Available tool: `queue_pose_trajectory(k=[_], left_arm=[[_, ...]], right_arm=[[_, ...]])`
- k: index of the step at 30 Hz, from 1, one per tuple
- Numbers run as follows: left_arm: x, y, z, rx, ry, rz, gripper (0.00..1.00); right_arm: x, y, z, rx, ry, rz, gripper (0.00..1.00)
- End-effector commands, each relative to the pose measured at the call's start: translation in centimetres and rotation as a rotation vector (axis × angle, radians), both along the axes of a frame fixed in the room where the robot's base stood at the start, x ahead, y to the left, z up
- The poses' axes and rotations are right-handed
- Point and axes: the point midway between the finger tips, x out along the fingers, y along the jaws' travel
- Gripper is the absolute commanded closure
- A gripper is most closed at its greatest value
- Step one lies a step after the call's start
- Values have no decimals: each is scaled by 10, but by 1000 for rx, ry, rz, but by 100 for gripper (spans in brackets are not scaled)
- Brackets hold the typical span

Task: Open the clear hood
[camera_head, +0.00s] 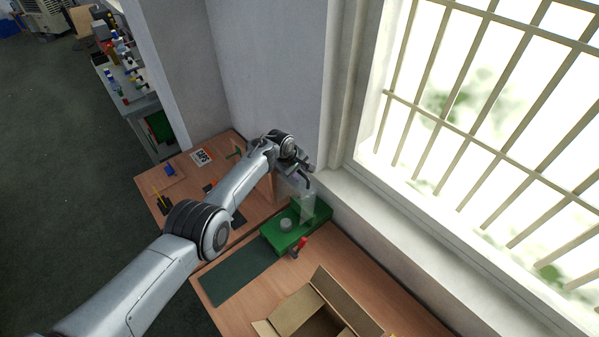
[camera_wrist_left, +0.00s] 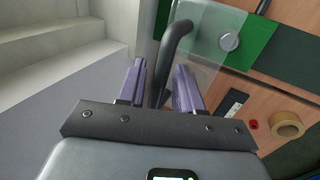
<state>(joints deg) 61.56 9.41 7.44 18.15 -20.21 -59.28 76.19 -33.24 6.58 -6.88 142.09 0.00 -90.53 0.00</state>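The clear hood (camera_head: 307,207) is a transparent panel over the green pad printer (camera_head: 270,232) on the bench. In the left wrist view the clear hood (camera_wrist_left: 208,50) spans the upper middle, with a dark curved handle (camera_wrist_left: 178,36) in front of it. My left gripper (camera_head: 303,178) is above the hood. In the left wrist view my left gripper (camera_wrist_left: 158,88) has its two purple fingers apart, one on each side of the handle, with gaps visible. Whether a finger touches it is not clear. My right gripper is not in view.
An open cardboard box (camera_head: 303,311) and a dark green mat (camera_head: 239,274) lie on the wooden bench. A red-topped part (camera_head: 301,243) stands beside the printer. The wall and window sill (camera_head: 385,215) are close behind. A tape roll (camera_wrist_left: 287,124) lies on the bench.

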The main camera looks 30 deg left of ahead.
Motion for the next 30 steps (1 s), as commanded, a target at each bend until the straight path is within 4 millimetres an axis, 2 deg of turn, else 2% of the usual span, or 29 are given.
queue_pose_trajectory(k=[5, 10, 16, 22, 30], left_arm=[[0, 0, 1, 0, 1, -1, 65], [-3, 1, 11, 0, 0, -2, 65], [-11, 4, 34, 2, -1, -1, 65], [-21, 8, 56, 1, -2, -1, 65], [-32, 11, 84, -2, -3, -1, 65]], right_arm=[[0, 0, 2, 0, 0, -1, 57], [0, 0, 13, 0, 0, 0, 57], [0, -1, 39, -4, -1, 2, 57], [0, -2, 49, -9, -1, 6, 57], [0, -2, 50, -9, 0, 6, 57]])
